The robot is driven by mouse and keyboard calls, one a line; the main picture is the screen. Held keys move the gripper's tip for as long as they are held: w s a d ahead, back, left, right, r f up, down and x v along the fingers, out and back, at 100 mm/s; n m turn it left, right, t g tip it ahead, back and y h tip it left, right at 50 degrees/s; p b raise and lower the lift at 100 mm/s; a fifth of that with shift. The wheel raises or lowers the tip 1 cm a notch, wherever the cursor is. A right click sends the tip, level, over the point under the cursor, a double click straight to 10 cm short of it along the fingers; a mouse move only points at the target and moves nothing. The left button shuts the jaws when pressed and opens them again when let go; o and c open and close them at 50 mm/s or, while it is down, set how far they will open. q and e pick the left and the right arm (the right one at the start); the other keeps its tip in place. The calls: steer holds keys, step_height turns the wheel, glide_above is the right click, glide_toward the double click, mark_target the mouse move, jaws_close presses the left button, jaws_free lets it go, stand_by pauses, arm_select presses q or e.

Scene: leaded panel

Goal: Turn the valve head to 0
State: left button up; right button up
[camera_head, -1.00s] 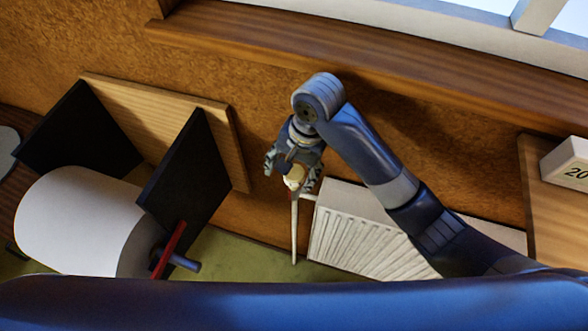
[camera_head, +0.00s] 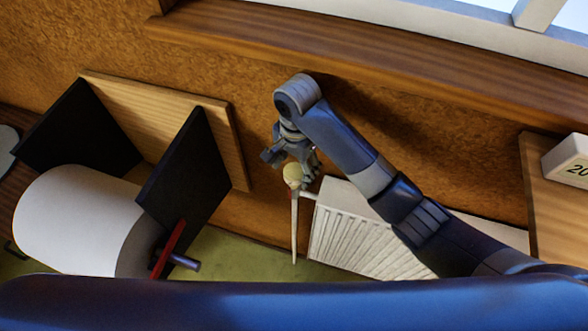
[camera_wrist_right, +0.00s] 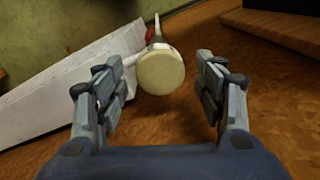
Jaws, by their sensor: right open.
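The valve head (camera_head: 292,173) is a cream, round knob on top of a thin upright pipe beside the radiator (camera_head: 365,235). In the right wrist view the valve head (camera_wrist_right: 161,72) shows its pale round end face, and no number can be read on it. My right gripper (camera_head: 290,163) is open and beside the valve head in the head view. In the right wrist view my right gripper (camera_wrist_right: 160,92) has its fingers spread wide, with the valve head ahead between them and apart from both. My left gripper is not in view.
A wooden windowsill (camera_head: 350,62) runs above the radiator. At left a white roll (camera_head: 75,220) sits between two black panels (camera_head: 190,165) on a wooden board. A white block with a number (camera_head: 567,163) stands on a wooden surface at right.

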steer(key=shift+f, duration=1.15)
steer(key=c, duration=1.1)
steer(key=shift+o, duration=0.2)
steer(key=shift+n, duration=0.4)
steer(key=n, duration=0.4)
steer(key=shift+w+n, duration=0.1)
steer(key=shift+n, duration=0.2)
steer(key=n, duration=0.5)
steer(key=shift+r, duration=0.1)
steer(key=shift+n, duration=0.3)
